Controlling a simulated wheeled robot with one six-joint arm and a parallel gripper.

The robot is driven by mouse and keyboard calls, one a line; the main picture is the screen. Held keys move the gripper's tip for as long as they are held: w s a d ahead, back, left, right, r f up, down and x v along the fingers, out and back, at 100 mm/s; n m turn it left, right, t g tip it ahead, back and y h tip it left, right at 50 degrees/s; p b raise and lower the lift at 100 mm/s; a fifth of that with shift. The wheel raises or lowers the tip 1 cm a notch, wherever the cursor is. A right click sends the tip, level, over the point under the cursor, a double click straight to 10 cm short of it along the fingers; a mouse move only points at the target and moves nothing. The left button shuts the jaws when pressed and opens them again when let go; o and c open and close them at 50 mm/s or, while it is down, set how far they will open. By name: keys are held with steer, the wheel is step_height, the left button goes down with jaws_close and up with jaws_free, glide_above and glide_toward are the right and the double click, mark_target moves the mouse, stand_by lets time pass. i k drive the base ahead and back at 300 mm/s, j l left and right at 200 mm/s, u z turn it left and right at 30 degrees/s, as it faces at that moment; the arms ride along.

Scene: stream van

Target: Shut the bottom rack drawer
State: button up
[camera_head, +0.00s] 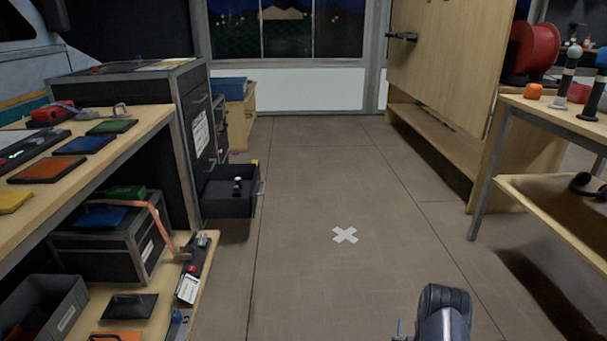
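The dark grey rack (182,118) stands at the left, past the wooden shelf unit. Its bottom drawer (229,203) is pulled out to the right, over the floor. The drawer is open at the top, with a small light and dark item (238,184) inside and a thin handle (262,187) on its front. The drawers above it look shut. A dark grey part of my arm (445,312) shows at the bottom edge, right of centre, well apart from the drawer. My gripper's fingertips do not show.
The floor (320,190) between is clear, with a flat white cross mark (345,235). A wooden shelf unit (95,192) with cases lines the left. A tall wooden panel (440,70) and a table (555,118) stand at the right.

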mark_target(215, 200)
steer(key=i+l+z, duration=0.25)
steer(key=i, duration=0.35)
steer(key=i+z, duration=0.25)
steer(key=i, duration=1.2)
steer(key=i+l+u, duration=0.15)
steer(key=i, duration=0.75)
steer(key=i+j, duration=0.15)
steer(key=i, duration=0.5)
steer(key=i+j+z, duration=0.1)
steer(key=i, duration=0.6)
steer(key=i+l+u, duration=0.15)
steer(key=i+u, duration=0.3)
steer(key=l+u, duration=0.1)
steer(key=u, duration=0.35)
steer(key=i+l+u, duration=0.1)
steer(key=u, duration=0.35)
steer(key=l+u, duration=0.2)
steer(key=u, duration=0.2)
steer(key=l+u, duration=0.15)
steer(key=u, duration=0.3)
steer(key=l+u, duration=0.1)
steer(key=u, duration=0.75)
steer(key=l+u, duration=0.1)
steer(key=u, duration=0.35)
steer(key=k+u, duration=0.1)
steer(key=u, duration=0.35)
steer(key=i+l+u, duration=0.1)
steer(key=k+j, duration=0.15)
steer(key=k, duration=0.2)
